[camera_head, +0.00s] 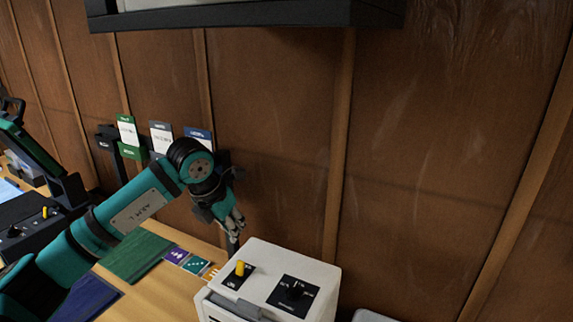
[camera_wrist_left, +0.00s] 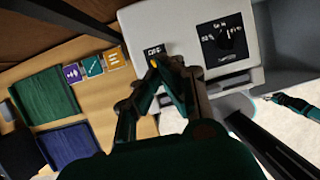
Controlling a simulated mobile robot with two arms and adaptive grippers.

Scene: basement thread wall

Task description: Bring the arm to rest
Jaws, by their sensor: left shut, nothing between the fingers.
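My left arm (camera_head: 130,215) reaches in from the left in the head view, teal with black joints. Its gripper (camera_head: 236,222) points down at the back left corner of a white box. The gripper is shut and empty. In the left wrist view the fingertips (camera_wrist_left: 160,64) come together and overlap the yellow switch (camera_wrist_left: 154,62) on the box. Whether they touch it I cannot tell. In the head view the yellow switch (camera_head: 240,268) stands clear in front of the gripper.
The white box (camera_head: 262,256) also has a black dial panel (camera_head: 294,294). A green mat (camera_head: 135,258), a blue mat (camera_head: 88,298) and small coloured cards (camera_head: 195,264) lie on the wooden table. Wood panelling (camera_head: 270,130) stands close behind; a dark-edged shelf (camera_head: 240,16) hangs above.

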